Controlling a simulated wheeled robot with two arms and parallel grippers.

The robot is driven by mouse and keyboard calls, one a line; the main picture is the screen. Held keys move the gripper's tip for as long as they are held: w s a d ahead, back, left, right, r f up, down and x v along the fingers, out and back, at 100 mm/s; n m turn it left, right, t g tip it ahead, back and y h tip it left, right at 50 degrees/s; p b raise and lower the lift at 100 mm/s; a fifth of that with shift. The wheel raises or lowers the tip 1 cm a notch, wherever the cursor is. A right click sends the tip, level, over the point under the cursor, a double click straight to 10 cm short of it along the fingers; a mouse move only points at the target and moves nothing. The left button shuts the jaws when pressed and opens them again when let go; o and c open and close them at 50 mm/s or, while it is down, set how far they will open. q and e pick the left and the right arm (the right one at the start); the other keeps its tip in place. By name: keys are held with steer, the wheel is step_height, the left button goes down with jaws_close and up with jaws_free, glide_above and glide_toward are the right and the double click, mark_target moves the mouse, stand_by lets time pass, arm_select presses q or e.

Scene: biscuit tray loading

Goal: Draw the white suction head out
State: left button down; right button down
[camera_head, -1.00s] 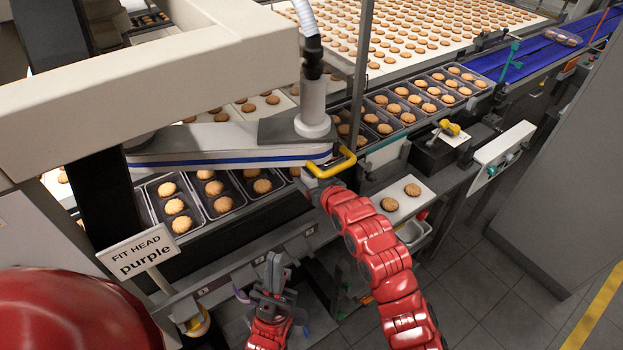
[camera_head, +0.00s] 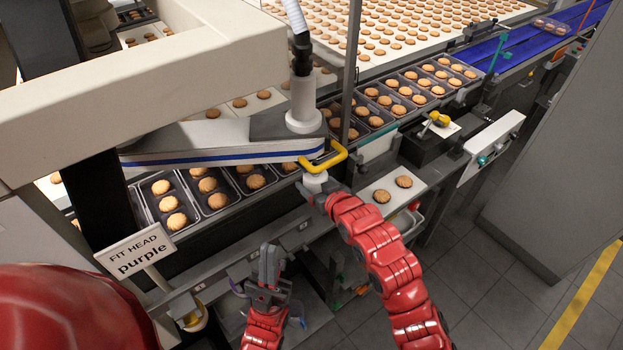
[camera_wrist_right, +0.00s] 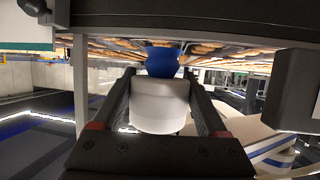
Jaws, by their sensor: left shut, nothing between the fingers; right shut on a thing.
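The white suction head (camera_head: 315,182) shows just below and in front of the yellow handle (camera_head: 338,154) on the machine arm. My right gripper (camera_head: 318,196) is shut on it. In the right wrist view the white suction head (camera_wrist_right: 160,105) sits between the two dark fingers, with a blue cup (camera_wrist_right: 163,62) at its far end. It seems clear of the machine there, but I cannot tell exactly how far. My left gripper (camera_head: 268,265) is shut and empty, low in front of the conveyor.
A sign reading "FIT HEAD purple" (camera_head: 136,250) stands at the left. Trays of biscuits (camera_head: 222,206) run along the conveyor under the machine arm. A pale plate (camera_head: 386,206) with two biscuits is right of my right gripper. Grey floor (camera_head: 500,270) is free at the right.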

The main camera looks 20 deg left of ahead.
steer(key=shift+s+d, duration=0.75)
steer(key=shift+d, duration=0.2)
steer(key=shift+s+d, duration=0.1)
